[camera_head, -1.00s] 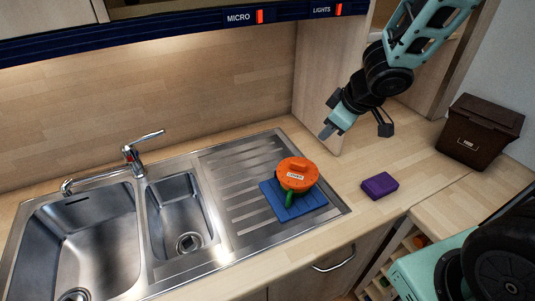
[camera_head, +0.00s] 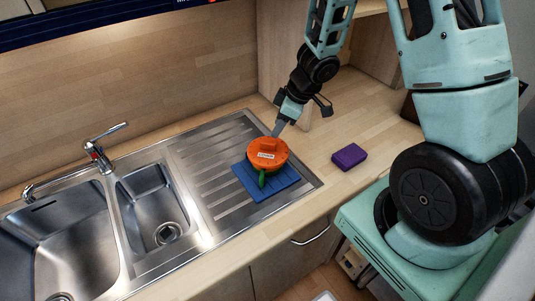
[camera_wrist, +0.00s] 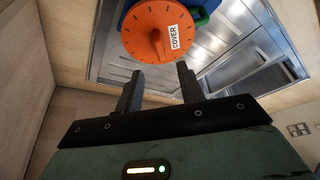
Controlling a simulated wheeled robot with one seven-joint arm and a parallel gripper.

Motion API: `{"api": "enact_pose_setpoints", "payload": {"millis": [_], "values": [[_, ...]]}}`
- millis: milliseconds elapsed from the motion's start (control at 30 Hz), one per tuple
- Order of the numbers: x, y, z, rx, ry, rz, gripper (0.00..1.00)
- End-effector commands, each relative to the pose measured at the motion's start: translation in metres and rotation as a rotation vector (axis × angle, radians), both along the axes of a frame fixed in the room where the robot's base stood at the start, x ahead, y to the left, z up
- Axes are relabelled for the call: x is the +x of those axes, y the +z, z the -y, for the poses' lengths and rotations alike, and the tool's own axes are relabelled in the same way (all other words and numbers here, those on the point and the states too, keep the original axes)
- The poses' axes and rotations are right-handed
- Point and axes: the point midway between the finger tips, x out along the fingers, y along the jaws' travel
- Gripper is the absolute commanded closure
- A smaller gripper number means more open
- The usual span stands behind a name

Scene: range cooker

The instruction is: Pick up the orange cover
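The orange cover (camera_head: 267,152) is a round lid with a raised grip bar and a white label reading "COVER". It sits on a green pot (camera_head: 262,179) on a blue mat (camera_head: 283,182) on the ridged drainboard. In the wrist view the orange cover (camera_wrist: 157,31) lies beyond the fingertips, near the top edge. My gripper (camera_head: 276,131) is just behind the cover in the head view, above the counter. The wrist view shows my gripper (camera_wrist: 159,78) with its two fingers apart and nothing between them. The pot is mostly hidden under the cover.
A purple block (camera_head: 349,156) lies on the counter to the right of the mat. The steel sink (camera_head: 152,207) with two basins and a tap (camera_head: 98,156) is to the left. The wooden back wall (camera_head: 150,75) stands behind. The drainboard left of the mat is clear.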

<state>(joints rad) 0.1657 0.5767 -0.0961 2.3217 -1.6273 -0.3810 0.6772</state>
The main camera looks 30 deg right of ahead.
Motion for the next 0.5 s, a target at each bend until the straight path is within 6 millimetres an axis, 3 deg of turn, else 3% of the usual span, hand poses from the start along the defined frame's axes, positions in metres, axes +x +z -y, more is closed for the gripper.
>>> {"api": "enact_pose_setpoints", "payload": {"millis": [33,267,500], "values": [[0.002,-0.011,-0.002,0.001,-0.001,-0.002,0.62],[0.007,-0.025,-0.007,-0.001,0.0,0.0,0.62],[0.012,-0.057,-0.014,-0.002,0.001,-0.003,0.62]]}}
